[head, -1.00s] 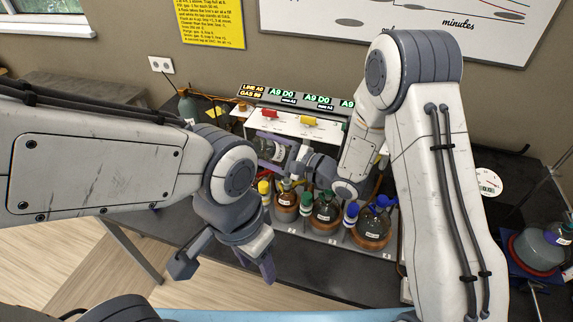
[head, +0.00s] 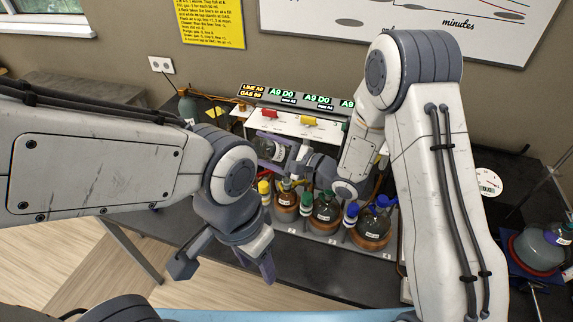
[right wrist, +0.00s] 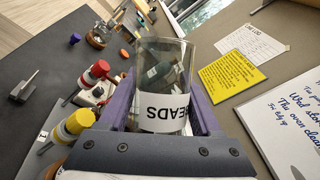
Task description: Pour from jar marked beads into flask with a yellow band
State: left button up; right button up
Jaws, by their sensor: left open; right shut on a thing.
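My right gripper (head: 268,150) is shut on a clear glass jar (head: 274,148) at the left front of the white panel. In the right wrist view, the jar (right wrist: 164,85) sits between the purple fingers, and its white label reads upside down, with "EADS" visible. What is inside it is hard to make out. My left gripper (head: 225,266) is open and empty, at the lower left, apart from the flasks.
Yellow, green and blue capped fittings stand between the flasks. The white panel (head: 283,121) has red and yellow handles and lit displays above. At the right, another flask (head: 540,248) stands on a blue support beside a round dial (head: 488,186). Dark bench top is bare at the left front.

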dwell(0.3)
jog(key=shift+s+a+n+h+p, duration=0.15)
jog(key=shift+a+n+h+p, duration=0.3)
jog(key=shift+n+p, duration=0.5)
jog(key=f+n+h, duration=0.1)
jog(key=f+n+h+p, duration=0.1)
jog(key=n+h, duration=0.1)
jog(key=shift+s+a+f+g, duration=0.2)
jog(key=shift+a+f+g, duration=0.05)
jog(key=shift+a+g, duration=0.1)
